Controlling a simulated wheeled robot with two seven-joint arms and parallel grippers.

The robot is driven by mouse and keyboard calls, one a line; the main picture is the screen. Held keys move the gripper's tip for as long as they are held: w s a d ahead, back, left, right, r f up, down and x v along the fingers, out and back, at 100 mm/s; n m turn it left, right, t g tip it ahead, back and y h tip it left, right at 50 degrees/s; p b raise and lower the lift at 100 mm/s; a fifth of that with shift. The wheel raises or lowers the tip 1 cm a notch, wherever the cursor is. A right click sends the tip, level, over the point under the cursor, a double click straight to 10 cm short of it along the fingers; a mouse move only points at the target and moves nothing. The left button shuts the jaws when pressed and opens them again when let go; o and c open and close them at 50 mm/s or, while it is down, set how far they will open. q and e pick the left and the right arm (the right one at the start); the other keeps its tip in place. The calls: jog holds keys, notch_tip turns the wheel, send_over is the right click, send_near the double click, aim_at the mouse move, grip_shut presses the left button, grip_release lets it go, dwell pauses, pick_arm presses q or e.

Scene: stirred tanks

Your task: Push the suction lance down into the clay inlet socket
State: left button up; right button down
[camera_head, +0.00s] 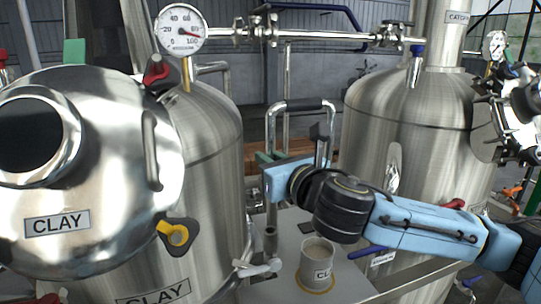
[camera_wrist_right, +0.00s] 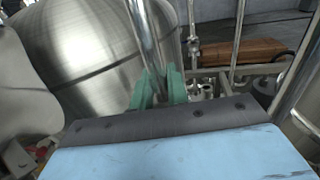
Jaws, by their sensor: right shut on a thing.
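The suction lance (camera_head: 271,128) appears as a bent metal tube with a black grip along its top, in the middle of the head view. My right gripper (camera_head: 268,166) is around its left leg, and my blue hand hides part of it. In the right wrist view, the green fingers of my right gripper (camera_wrist_right: 160,88) are shut on the shiny tube of the lance (camera_wrist_right: 150,38). A short upright metal pipe (camera_head: 270,238) stands below the hand; I cannot tell whether it is the clay inlet socket or the lance's lower end. My left gripper is out of view.
A steel clay tank (camera_head: 205,140) stands at left, its round lid (camera_head: 110,190) in front. Another tank (camera_head: 415,130) stands at right. An open cup (camera_head: 317,270) of beige material sits on the grey platform (camera_head: 348,282). A gauge (camera_head: 180,28) and pipe are above.

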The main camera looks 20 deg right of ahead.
jog(key=shift+r+p, duration=0.1)
jog(key=shift+p, duration=0.9)
dwell(1.5)
jog(key=shift+f+b, duration=4.05)
jog(key=shift+f, duration=2.5)
